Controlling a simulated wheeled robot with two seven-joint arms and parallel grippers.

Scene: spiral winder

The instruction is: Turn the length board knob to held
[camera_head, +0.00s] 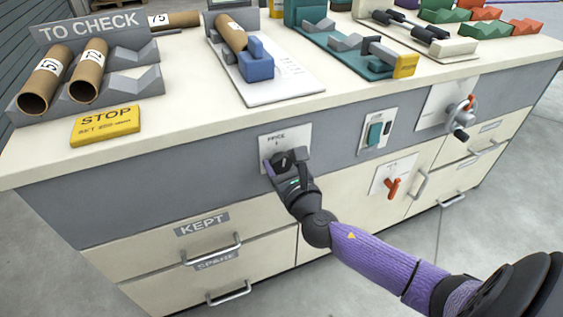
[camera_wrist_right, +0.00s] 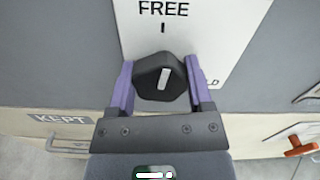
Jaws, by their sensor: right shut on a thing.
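The length board knob (camera_wrist_right: 160,78) is black and many-sided with a white pointer mark. It sits on a white plate (camera_wrist_right: 245,25) on the grey front panel of the bench. The plate reads "FREE" above the knob, with a tick under the word; the end of another word, "LD", shows at the lower right. The pointer mark stands nearly upright, leaning slightly right at its top, toward FREE. My right gripper (camera_wrist_right: 158,85) is shut on the knob, one purple finger on each side. In the head view my right gripper (camera_head: 288,165) covers most of the knob. My left gripper is not in view.
Right of the plate are a teal switch (camera_head: 375,134), a red handle (camera_head: 392,186) and a crank (camera_head: 461,116). Below are drawers marked KEPT (camera_head: 202,224) and SPARE. On the bench top are cardboard tubes (camera_head: 88,70) and a yellow STOP block (camera_head: 106,125).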

